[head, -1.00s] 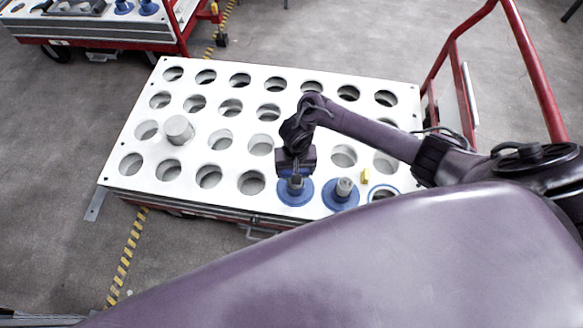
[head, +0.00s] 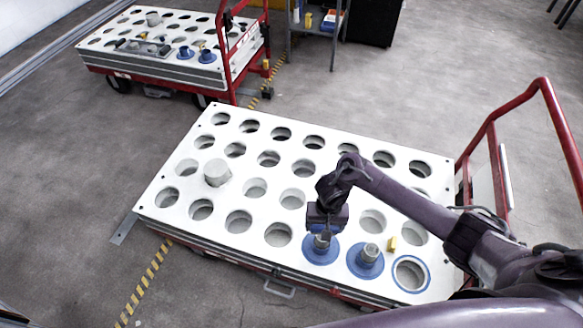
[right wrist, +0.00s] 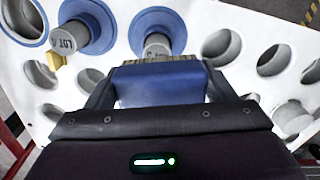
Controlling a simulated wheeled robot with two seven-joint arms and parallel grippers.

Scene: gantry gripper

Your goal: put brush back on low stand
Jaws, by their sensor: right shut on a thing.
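My right gripper (head: 322,230) is over the near side of the white perforated top (head: 150,205) of a red cart, just above a blue-flanged grey cylinder (head: 321,252). It is shut on the brush (right wrist: 160,86), a blue block with a strip of tan bristles along its far edge in the right wrist view. In the head view the brush is mostly hidden by the gripper. Whether the brush touches the cylinder cannot be told. My left gripper is not in view. I cannot tell which thing is the low stand.
A second blue-flanged cylinder (head: 366,260), a blue ring (head: 410,273) and a small yellow block (head: 392,243) are right of the gripper. A grey cylinder (head: 216,172) stands at the left. A similar cart (head: 170,65) and a shelf (head: 318,30) stand behind.

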